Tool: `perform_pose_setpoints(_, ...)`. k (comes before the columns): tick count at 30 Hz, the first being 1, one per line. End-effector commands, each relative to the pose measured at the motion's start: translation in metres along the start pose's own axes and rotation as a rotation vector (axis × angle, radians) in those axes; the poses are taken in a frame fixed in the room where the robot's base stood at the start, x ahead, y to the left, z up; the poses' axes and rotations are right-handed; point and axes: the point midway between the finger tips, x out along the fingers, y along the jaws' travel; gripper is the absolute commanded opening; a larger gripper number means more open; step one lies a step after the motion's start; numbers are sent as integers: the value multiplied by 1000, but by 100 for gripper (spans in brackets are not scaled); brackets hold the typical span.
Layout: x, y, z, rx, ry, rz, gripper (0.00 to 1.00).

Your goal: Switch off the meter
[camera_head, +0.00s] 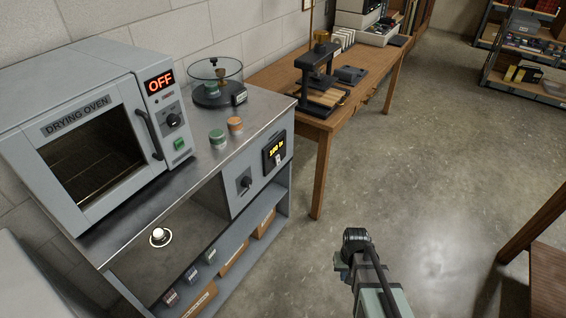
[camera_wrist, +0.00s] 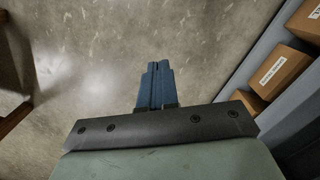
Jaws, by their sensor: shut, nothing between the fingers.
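The meter (camera_head: 274,152) is a dark panel unit with a lit yellow readout, set in the right part of the grey bench front. A small pale switch (camera_head: 278,160) shows below its readout; its position is too small to tell. My gripper (camera_wrist: 157,66) shows in the wrist view with its two blue fingers together and nothing between them. In the head view my arm is at the lower middle over the floor, to the right of the bench and apart from the meter. The meter does not show in the wrist view.
A dark knob (camera_head: 245,183) sits on the panel left of the meter. The drying oven (camera_head: 88,130) reads OFF. Boxes (camera_wrist: 274,76) fill the lower shelf. A wooden table (camera_head: 318,118) stands behind; open floor lies right.

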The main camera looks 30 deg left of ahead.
Motion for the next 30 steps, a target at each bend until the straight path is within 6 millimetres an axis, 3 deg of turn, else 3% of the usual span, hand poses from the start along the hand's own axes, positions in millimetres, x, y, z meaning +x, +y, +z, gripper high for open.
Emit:
perform_pose_setpoints(1,-13,-13,-22,-22,32,-1,0)
perform_pose_setpoints(3,-31,-29,-46,-45,72,-4,0)
perform_pose_setpoints(15,-152,-126,-172,-101,319,-59,0)
perform_pose_setpoints(20,-198,-152,-215,-68,408,-96,0)
perform_pose_setpoints(24,-238,-165,-264,10,489,-148,0)
perform_pose_setpoints(27,-244,-174,-295,111,530,-201,0)
perform_pose_setpoints(30,-250,-178,-306,212,563,-255,0)
